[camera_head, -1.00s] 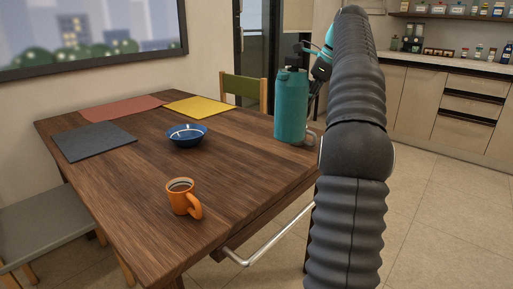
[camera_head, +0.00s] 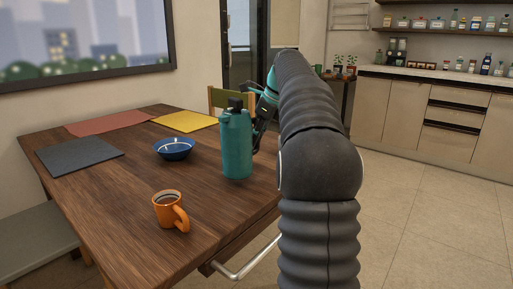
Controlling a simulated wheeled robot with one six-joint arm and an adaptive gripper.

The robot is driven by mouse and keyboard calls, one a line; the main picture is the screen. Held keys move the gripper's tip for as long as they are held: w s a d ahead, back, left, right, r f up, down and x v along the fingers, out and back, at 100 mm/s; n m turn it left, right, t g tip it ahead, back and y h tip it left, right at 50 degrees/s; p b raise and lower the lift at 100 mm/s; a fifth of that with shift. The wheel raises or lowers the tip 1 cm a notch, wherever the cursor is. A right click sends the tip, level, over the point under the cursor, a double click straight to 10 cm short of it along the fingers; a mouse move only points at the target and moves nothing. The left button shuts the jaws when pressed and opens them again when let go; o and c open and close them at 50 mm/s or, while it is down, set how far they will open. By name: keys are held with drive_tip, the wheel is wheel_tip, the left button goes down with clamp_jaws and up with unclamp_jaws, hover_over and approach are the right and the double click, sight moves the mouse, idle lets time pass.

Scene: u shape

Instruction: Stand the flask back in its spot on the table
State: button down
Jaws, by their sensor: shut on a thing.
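The teal flask (camera_head: 236,146) with a dark cap is upright at the right side of the wooden table (camera_head: 120,190). Its base appears at the tabletop; I cannot tell whether it touches. My gripper (camera_head: 257,125) is at the flask's right side, shut on it, with the fingers partly hidden behind the flask and my arm. My dark ribbed arm covers the table's right edge.
An orange mug (camera_head: 170,211) stands near the table's front. A blue bowl (camera_head: 174,148) sits left of the flask. Grey (camera_head: 78,155), red (camera_head: 108,123) and yellow (camera_head: 185,121) mats lie farther back. A chair (camera_head: 215,98) stands behind the table.

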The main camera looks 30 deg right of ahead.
drive_tip(key=shift+f, duration=1.3)
drive_tip(key=shift+f, duration=0.1)
drive_tip(key=c, duration=1.1)
unclamp_jaws()
drive_tip(key=shift+f, duration=0.1)
drive_tip(key=p+v, duration=0.2)
drive_tip(key=v, duration=1)
